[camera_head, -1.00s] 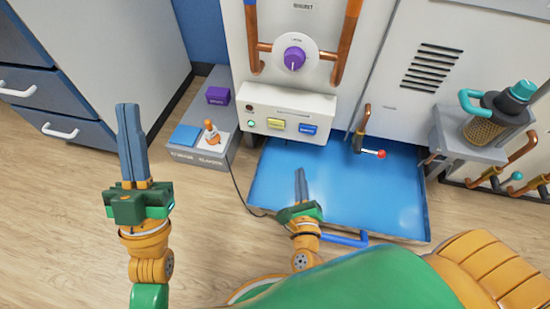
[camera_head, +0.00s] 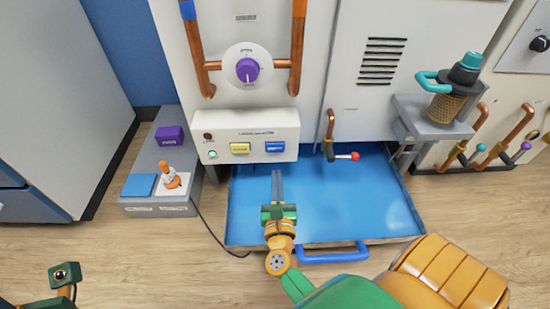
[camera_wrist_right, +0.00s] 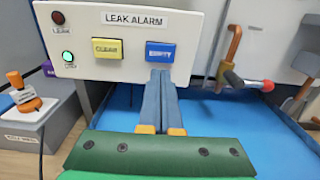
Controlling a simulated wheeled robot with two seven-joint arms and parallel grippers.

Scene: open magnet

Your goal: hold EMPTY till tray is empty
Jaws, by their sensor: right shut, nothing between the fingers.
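The blue EMPTY button (camera_head: 275,147) is on the white leak alarm box, right of the yellow CLEAR button (camera_head: 240,148). It also shows in the wrist view (camera_wrist_right: 160,52). My right gripper (camera_head: 277,173) is shut and empty, its fingers pointing at the box.
The alarm box (camera_head: 290,122) has a lit green lamp (camera_head: 212,155) and a dark red lamp (camera_head: 208,137). A red-tipped lever (camera_head: 345,156) sticks out right of it. A grey pedestal (camera_head: 170,205) with an orange-and-white joystick stands left. A flask (camera_head: 452,95) sits on a right ledge.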

